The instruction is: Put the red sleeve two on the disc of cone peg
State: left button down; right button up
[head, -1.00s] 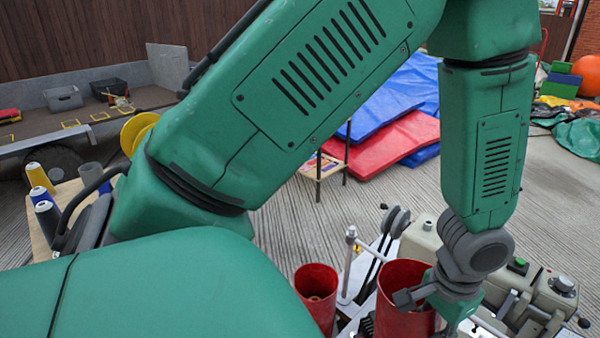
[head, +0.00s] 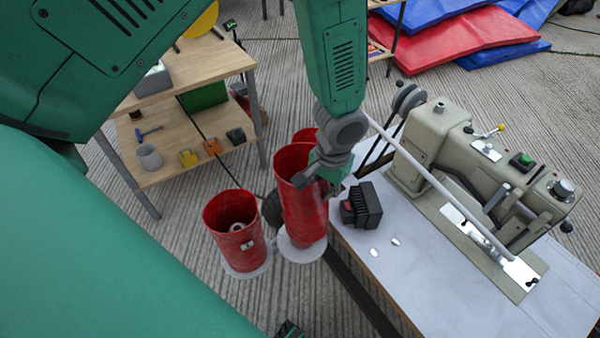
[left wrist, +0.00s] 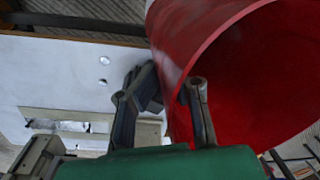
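A tall red sleeve (head: 305,215) stands upright over a pale disc (head: 300,252) beside the table; its bottom end is close to the disc. My left gripper (head: 308,178) is at its top rim. In the left wrist view the gripper (left wrist: 172,85) has one finger outside the sleeve (left wrist: 225,60) and one over its opening, with the wall between them. Whether they pinch the wall is unclear. A second red sleeve (head: 236,240) stands to the left around a peg (head: 237,226), above another pale disc (head: 245,273). A third red rim (head: 305,136) shows behind, mostly hidden. My right gripper is out of view.
The grey-white table (head: 430,285) to the right bears a beige machine (head: 440,140) with levers and a black block (head: 366,205). A wooden shelf (head: 190,130) with small tools stands back left. Red and blue mats (head: 470,50) lie at the back.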

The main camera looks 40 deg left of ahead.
aim_at(323, 215)
pick_arm(q)
jog(key=shift+a+f+y+b, duration=0.3)
jog(key=shift+f+b, duration=0.5)
jog(key=shift+b, duration=1.75)
jog(key=shift+d+f, duration=0.15)
jog(key=shift+d, duration=0.05)
notch_tip(323, 215, down, 5)
jog(key=b, duration=0.2)
jog(key=shift+d+f+b, duration=0.15)
jog(key=shift+b, duration=0.15)
jog(key=shift+f, duration=0.35)
notch_tip(323, 215, down, 3)
jog(key=shift+f+b, duration=0.1)
jog(key=shift+b, duration=0.6)
